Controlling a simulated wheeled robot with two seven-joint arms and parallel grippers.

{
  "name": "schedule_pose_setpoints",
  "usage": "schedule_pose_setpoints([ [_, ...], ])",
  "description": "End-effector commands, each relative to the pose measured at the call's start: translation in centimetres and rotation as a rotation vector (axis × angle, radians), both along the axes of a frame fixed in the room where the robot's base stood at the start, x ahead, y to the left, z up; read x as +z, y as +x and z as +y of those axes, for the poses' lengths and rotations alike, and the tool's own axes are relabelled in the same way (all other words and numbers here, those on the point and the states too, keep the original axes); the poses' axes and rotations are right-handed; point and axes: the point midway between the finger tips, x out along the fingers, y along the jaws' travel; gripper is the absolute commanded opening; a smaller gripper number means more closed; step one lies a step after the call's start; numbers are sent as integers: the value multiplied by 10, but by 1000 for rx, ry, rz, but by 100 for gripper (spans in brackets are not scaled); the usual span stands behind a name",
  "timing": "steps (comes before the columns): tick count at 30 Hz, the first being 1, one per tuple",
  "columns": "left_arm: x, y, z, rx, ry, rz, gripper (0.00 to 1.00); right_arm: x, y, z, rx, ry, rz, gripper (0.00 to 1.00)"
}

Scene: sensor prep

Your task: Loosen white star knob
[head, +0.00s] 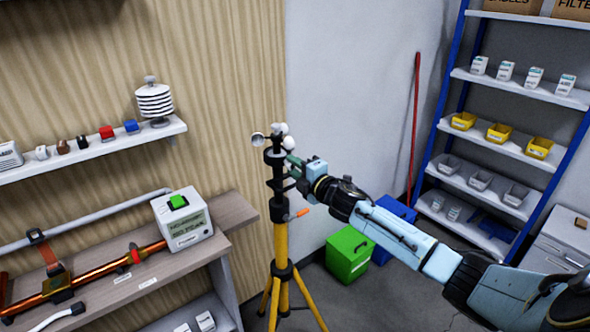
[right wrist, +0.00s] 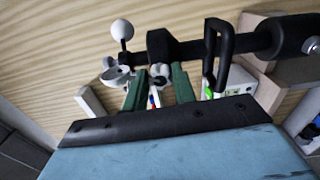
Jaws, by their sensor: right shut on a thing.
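A yellow tripod (head: 281,240) stands on the floor with a black mast on top. The mast (right wrist: 190,46) also crosses the upper part of the right wrist view. My right gripper (head: 289,165) reaches the mast's upper part from the right. In the right wrist view its green fingers (right wrist: 159,80) are shut on the small white star knob (right wrist: 160,70) at the side of the mast. The knob is mostly hidden by the fingers and cannot be made out in the head view. My left gripper is not in view.
White cups (head: 289,142) sit at the mast top, close to my gripper. An orange-tipped lever (head: 302,212) sticks out lower on the mast. A bench (head: 225,215) is at left, a green box (head: 348,255) behind the tripod, a shelf rack (head: 490,140) at right.

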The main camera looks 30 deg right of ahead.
Motion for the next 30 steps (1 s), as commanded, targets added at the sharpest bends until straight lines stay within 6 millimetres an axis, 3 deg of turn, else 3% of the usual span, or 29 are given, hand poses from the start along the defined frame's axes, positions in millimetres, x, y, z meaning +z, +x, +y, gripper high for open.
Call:
schedule_pose_setpoints([
  [15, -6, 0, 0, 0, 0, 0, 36, -1, 0, 0, 0, -380, -28, 4],
  [30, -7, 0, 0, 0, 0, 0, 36, 0, 0, 0, 0, -479, -36, 4],
])
